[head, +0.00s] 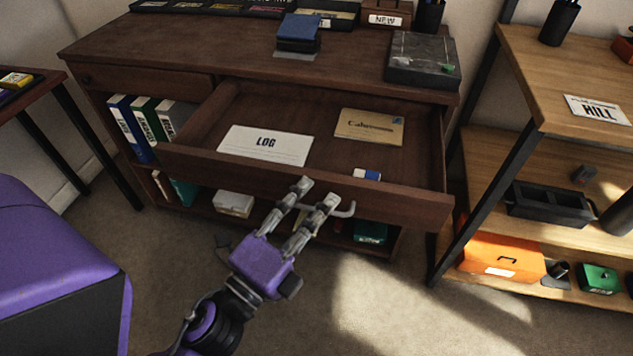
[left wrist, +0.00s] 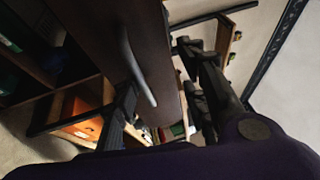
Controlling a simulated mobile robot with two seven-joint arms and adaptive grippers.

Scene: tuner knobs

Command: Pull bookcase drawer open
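The dark wood bookcase (head: 125,50) has its wide drawer (head: 320,182) standing well out. Inside lie a white LOG card (head: 266,145), a tan envelope (head: 369,126) and a blue-and-white eraser (head: 367,174). A grey bar handle (head: 345,211) is on the drawer front; it also shows in the left wrist view (left wrist: 137,68). My left gripper (head: 318,193) is at the handle, its fingers spread apart. In the left wrist view the handle lies between the dark fingers, nearer the left one, with no clear grip on it. My right gripper is in neither view.
Binders (head: 146,122) stand in the left compartment. A blue box (head: 298,31) and a dark slab (head: 423,60) sit on top. A wood shelf unit (head: 515,60) with an orange box (head: 502,255) stands close on the right.

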